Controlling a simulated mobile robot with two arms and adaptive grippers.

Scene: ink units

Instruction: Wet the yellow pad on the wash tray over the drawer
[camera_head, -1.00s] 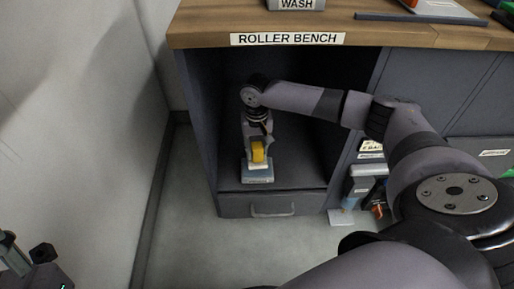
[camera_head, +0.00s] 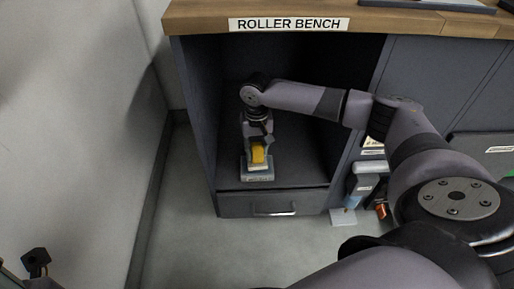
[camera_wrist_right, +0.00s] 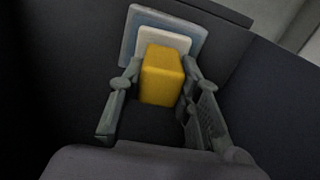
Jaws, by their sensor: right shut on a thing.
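The yellow pad (camera_head: 258,155) is a small rounded block, held upright between the fingers of my right gripper (camera_head: 257,146). In the right wrist view the fingers (camera_wrist_right: 157,88) close on both sides of the pad (camera_wrist_right: 162,74). The wash tray (camera_head: 258,178) is pale blue-grey with a whitish inner part and lies on the shelf floor above the drawer (camera_head: 272,203). The tray (camera_wrist_right: 191,25) also shows just beyond the pad. I cannot tell whether the pad touches the whitish part. My left gripper (camera_head: 36,262) shows only partly at the lower left.
The open bay of the roller bench (camera_head: 290,24) has dark walls left and right and a top above my right arm. A blue-white item (camera_head: 361,185) and a small orange item (camera_head: 381,210) are right of the drawer. The floor in front is clear.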

